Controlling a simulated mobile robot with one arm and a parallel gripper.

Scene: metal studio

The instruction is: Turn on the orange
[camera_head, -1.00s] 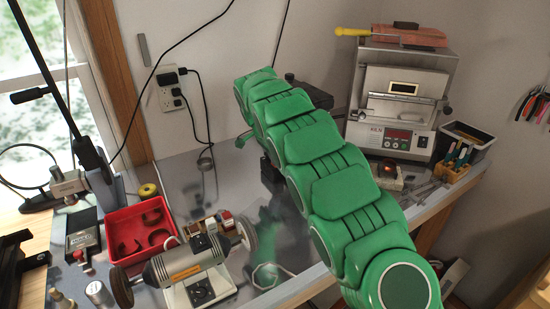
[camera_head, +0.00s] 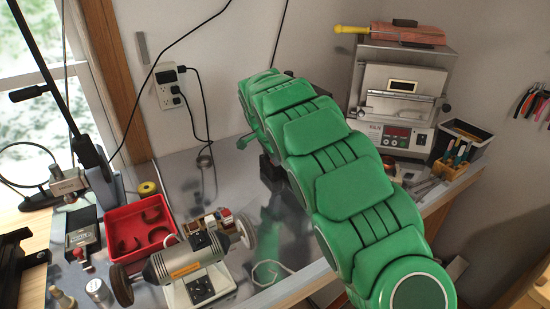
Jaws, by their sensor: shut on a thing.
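A polishing motor (camera_head: 180,262) with an orange label (camera_head: 187,270) stands at the front of the bench. It has a dark wheel on its left end and a grey wheel on its right. Its white base (camera_head: 218,290) carries a black switch plate (camera_head: 201,287) with a dial; I cannot tell whether it is on. My green arm reaches from the lower right to the back of the bench. My gripper is hidden behind the arm, so what it holds does not show.
A red tray (camera_head: 118,243) with curved pieces lies left of the motor. Small boxes (camera_head: 212,224) stand behind it. A kiln (camera_head: 404,100) and a tool bin (camera_head: 462,138) stand at the right. A wall outlet (camera_head: 166,90) has cords. Some bench is clear around (camera_head: 185,175).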

